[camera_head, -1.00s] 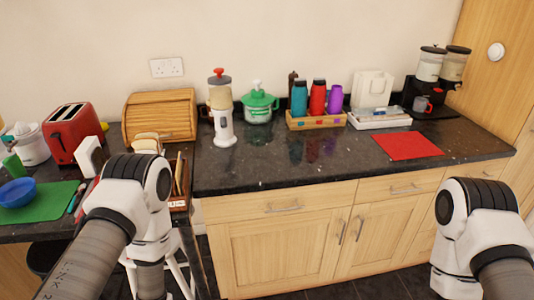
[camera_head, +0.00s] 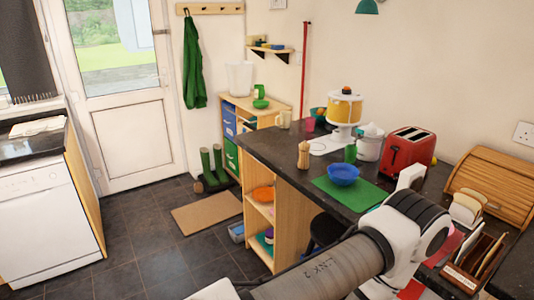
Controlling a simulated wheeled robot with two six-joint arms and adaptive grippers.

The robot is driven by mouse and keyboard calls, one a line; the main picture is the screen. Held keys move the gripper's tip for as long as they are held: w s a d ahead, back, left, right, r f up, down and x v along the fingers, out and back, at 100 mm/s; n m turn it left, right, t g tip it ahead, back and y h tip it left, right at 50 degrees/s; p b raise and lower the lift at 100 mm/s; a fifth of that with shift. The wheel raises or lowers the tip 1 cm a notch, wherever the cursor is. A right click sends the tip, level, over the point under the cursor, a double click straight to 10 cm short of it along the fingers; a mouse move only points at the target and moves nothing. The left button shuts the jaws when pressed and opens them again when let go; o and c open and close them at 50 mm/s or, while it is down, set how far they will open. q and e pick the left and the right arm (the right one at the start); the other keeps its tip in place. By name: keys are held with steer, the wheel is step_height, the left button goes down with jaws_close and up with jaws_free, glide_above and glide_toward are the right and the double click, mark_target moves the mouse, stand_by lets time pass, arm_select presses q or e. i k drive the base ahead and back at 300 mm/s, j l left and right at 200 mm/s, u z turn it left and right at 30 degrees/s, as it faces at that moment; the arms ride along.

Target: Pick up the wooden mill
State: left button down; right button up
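A small light-wood mill (camera_head: 304,156) stands upright on the dark counter (camera_head: 277,151), near its left end and front edge. It is left of the green mat (camera_head: 366,200) and the blue bowl (camera_head: 343,174). My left arm crosses the lower right of the view, nearer than the mill and well apart from it. My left gripper is out of view. My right gripper is also out of view.
A white appliance with an orange-yellow top (camera_head: 345,107), a white canister (camera_head: 370,145) and a red toaster (camera_head: 406,151) stand behind the mat. A dark stool (camera_head: 327,228) is under the counter. The tiled floor (camera_head: 150,249) is mostly clear, with a brown doormat (camera_head: 207,211).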

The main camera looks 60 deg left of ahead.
mark_target(304, 159)
steer(key=u, duration=1.75)
